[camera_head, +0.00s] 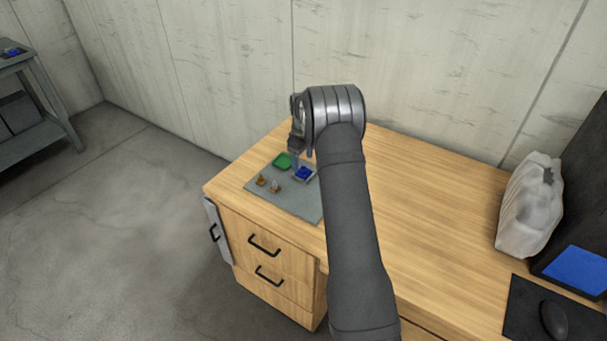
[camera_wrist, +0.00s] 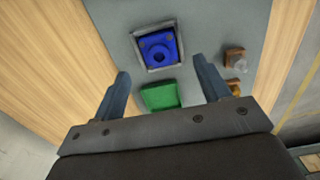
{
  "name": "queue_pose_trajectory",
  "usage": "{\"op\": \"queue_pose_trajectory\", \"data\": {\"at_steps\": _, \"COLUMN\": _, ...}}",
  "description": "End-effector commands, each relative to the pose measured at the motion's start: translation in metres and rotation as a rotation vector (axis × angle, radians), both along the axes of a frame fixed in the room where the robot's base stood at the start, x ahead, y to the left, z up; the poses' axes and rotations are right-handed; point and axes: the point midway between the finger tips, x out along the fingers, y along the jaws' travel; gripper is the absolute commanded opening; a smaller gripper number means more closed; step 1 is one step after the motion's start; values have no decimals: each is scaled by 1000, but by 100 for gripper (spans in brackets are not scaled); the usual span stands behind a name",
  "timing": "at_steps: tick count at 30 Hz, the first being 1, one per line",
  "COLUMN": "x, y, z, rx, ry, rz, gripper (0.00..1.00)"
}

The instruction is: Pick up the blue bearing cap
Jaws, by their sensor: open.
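The blue bearing cap (camera_wrist: 159,48) is a square blue piece with a round ring and hole in its middle. It lies in a grey square tray or frame (camera_wrist: 138,36) on the grey mat. In the head view the cap (camera_head: 303,173) is near the mat's back right, close to my arm. My gripper (camera_wrist: 163,77) is open and empty, its two fingers spread in the wrist view. The cap appears ahead of the fingertips, not between them. In the head view my gripper (camera_head: 300,155) hangs above the mat near the cap, partly hidden by my arm.
A green piece (camera_wrist: 160,96) lies on the mat beside the cap. Two small brown-based parts (camera_wrist: 234,57) (camera_wrist: 234,86) stand nearby. The mat (camera_head: 295,203) lies on a wooden desk (camera_head: 440,205). A white bag (camera_head: 530,205) and a mouse (camera_head: 553,318) are at the far right.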

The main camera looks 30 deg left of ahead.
Motion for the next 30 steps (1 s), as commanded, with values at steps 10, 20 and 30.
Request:
{"op": "queue_pose_trajectory", "data": {"at_steps": 10, "x": 0, "y": -4, "z": -39, "rx": 1, "ry": 0, "rz": 0, "gripper": 69}}
{"op": "queue_pose_trajectory", "data": {"at_steps": 20, "x": 0, "y": -4, "z": -38, "rx": 1, "ry": 0, "rz": 0, "gripper": 32}}
{"op": "queue_pose_trajectory", "data": {"at_steps": 30, "x": 0, "y": -4, "z": -37, "rx": 1, "ry": -1, "rz": 0, "gripper": 8}}
